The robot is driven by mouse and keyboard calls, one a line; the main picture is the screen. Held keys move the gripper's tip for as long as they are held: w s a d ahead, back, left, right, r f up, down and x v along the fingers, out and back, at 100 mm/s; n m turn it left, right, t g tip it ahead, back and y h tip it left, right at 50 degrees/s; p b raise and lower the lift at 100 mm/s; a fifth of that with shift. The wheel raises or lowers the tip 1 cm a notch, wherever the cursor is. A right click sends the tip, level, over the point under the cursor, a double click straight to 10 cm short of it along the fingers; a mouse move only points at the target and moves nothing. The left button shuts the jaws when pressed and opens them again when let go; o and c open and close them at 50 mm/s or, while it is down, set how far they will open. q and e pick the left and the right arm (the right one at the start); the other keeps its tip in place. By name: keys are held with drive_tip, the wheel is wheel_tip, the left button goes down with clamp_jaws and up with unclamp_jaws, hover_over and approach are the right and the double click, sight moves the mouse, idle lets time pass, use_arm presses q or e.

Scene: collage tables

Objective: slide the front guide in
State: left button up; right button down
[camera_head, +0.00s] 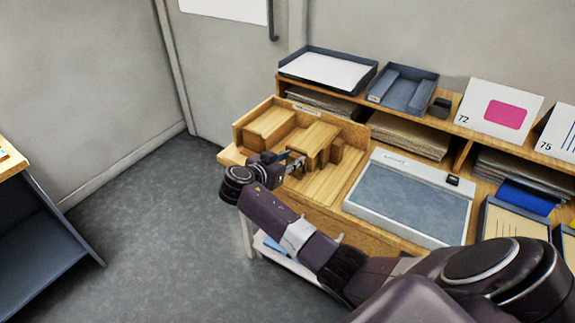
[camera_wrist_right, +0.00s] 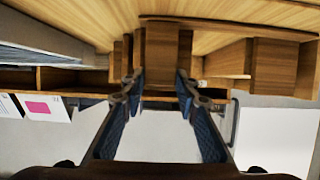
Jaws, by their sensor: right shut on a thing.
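A wooden jig (camera_head: 350,185) with a raised back wall stands on the left end of the bench. A wooden block, seemingly the front guide (camera_head: 318,133), stands in its middle. My right gripper (camera_head: 297,163) is at the near end of this guide. In the right wrist view, my right gripper's fingers (camera_wrist_right: 160,78) lie on both sides of the guide's end (camera_wrist_right: 161,48) and are shut on it. Another wooden block (camera_head: 268,123) sits at the jig's left side, apart from the guide. My left gripper is in neither view.
A grey-topped device (camera_head: 410,200) lies right of the jig. A shelf behind holds a paper tray (camera_head: 325,70), a dark grey tray (camera_head: 403,88) and a pink-marked card (camera_head: 498,106). The jig's right floor is bare. Open floor (camera_head: 150,230) lies left of the bench.

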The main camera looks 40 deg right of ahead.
drive_tip(key=c, duration=1.5)
unclamp_jaws()
drive_tip(key=shift+d, duration=0.25)
drive_tip(key=shift+a, duration=0.1)
drive_tip(key=v, duration=1.2)
drive_tip(key=shift+w, duration=0.1)
